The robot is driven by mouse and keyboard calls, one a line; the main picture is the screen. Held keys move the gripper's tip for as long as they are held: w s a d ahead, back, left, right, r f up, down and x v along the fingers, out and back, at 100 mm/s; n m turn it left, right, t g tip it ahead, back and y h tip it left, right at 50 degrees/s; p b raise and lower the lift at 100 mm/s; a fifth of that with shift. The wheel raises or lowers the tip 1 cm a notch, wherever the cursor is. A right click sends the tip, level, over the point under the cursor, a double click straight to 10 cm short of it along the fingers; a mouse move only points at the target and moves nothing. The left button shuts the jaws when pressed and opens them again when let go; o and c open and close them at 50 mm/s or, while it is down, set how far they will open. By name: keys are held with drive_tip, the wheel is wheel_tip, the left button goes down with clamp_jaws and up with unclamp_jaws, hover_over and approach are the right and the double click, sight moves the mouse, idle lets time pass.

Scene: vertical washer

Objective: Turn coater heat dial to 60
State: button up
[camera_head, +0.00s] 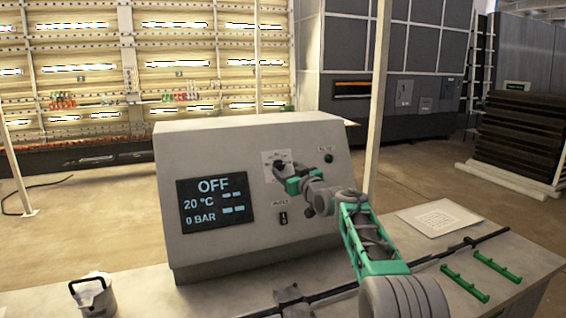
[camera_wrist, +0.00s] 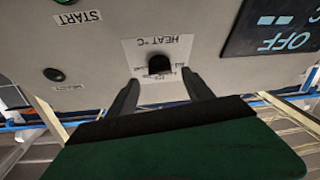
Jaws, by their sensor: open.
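The grey coater control box (camera_head: 200,148) stands on the bench. Its display (camera_head: 212,203) reads OFF, 20 °C and 0 BAR. The black heat dial (camera_wrist: 160,64) sits on a white label marked HEAT °C, upside down in the wrist view. My gripper (camera_wrist: 160,79) is open, with one dark finger on each side of the dial's near edge. I cannot tell whether the fingers touch it. In the head view, my gripper (camera_head: 283,170) is at the panel's upper middle and largely hides the dial. The dial's setting is too small to read.
A START button (camera_wrist: 66,19) and another round button (camera_wrist: 54,75) are on the panel. A black switch (camera_head: 283,217) is below the dial. A metal jug (camera_head: 93,296) stands at front left. Green racks (camera_head: 465,283) and a white sheet (camera_head: 440,218) lie at right.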

sight(281, 165)
drive_tip(key=shift+p+x, duration=0.8)
drive_tip(key=shift+x, duration=0.9)
clamp_jaws()
